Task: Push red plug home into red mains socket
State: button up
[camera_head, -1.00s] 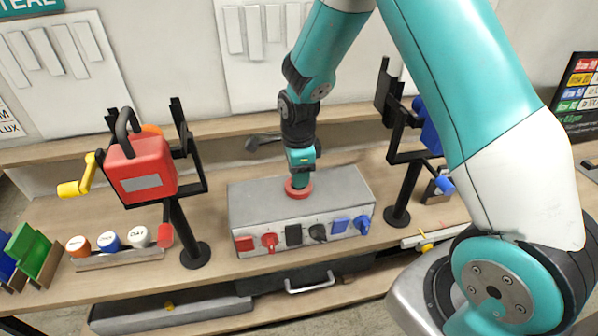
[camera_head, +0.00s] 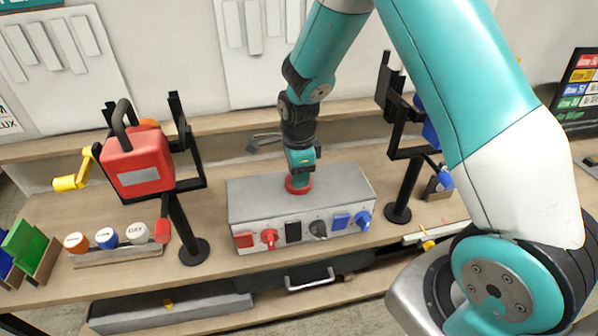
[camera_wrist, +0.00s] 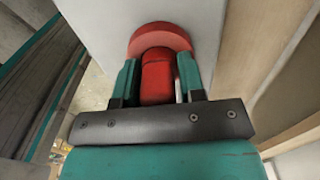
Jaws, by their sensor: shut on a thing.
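The red plug (camera_wrist: 158,76) is between the two fingers of my gripper (camera_wrist: 159,82) in the wrist view. The gripper is shut on it. The plug's far end meets a wider red round piece (camera_wrist: 160,39) against a pale grey face; this looks like the red mains socket. I cannot tell how deep the plug sits, because the contact is hidden. In the head view my gripper (camera_head: 299,176) points down at the top of a grey box (camera_head: 340,184), with the red round piece (camera_head: 298,187) beneath it.
The box front carries red (camera_head: 269,238), black (camera_head: 293,231) and blue (camera_head: 363,220) fittings. A red jerrycan-like object (camera_head: 138,165) stands on a black stand to the left. Another black stand (camera_head: 404,195) is close on the right. A drawer handle (camera_head: 309,279) lies below the box.

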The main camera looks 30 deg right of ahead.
jog(key=o, duration=1)
jog(key=shift+f, duration=0.15)
notch_tip(320, 180, up, 18)
jog(key=b, duration=0.3)
jog(key=shift+f+b, duration=0.2)
jog(key=shift+b, duration=0.2)
jog(key=shift+c, duration=0.3)
